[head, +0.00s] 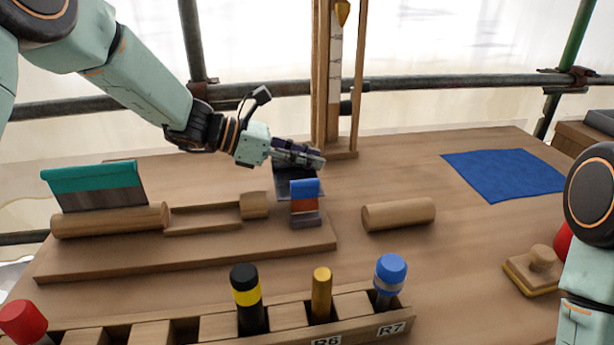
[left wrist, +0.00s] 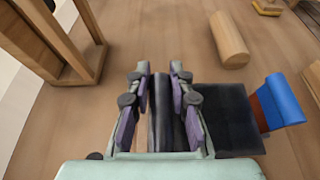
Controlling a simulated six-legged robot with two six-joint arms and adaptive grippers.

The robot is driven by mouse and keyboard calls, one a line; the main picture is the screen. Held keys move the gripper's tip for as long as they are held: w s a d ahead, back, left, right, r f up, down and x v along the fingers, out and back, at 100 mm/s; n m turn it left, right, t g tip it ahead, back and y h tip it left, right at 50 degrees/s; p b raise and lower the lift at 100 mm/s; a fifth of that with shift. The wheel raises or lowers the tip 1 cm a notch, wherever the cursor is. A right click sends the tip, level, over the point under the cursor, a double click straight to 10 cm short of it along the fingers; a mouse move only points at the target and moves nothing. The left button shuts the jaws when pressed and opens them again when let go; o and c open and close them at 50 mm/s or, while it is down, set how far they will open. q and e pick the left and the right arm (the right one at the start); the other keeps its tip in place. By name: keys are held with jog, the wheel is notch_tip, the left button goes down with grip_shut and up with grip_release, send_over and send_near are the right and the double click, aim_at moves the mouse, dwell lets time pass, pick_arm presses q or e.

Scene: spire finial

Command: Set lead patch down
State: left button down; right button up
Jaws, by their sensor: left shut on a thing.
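My left gripper (head: 312,160) is over the workbench, just behind the block with the blue top. In the left wrist view its fingers (left wrist: 162,82) are shut on a dark grey piece, which looks like the lead patch (left wrist: 168,128). A dark flat sheet (left wrist: 230,112) shows right beside the fingers, next to the blue-topped block (left wrist: 280,100). In the head view a dark surface (head: 284,181) shows below the gripper. I cannot tell whether the held piece touches it. My right gripper is out of view; only part of the right arm shows.
A wooden cylinder (head: 398,214) lies right of the blue-topped block (head: 305,190). A wooden frame (head: 340,155) stands behind the gripper. A blue cloth (head: 503,175) lies at the back right. A rack (head: 365,329) with several tools lines the front. Bench between cylinder and cloth is clear.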

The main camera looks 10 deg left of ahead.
aim_at(306, 174)
pick_arm(q)
notch_tip(306, 174, down, 3)
jog(key=shift+s+a+f+b, duration=0.1)
jog(key=shift+b, duration=0.4)
jog(key=shift+f, duration=0.2)
jog(key=c, duration=1.2)
grip_release()
jog(key=shift+f, duration=0.1)
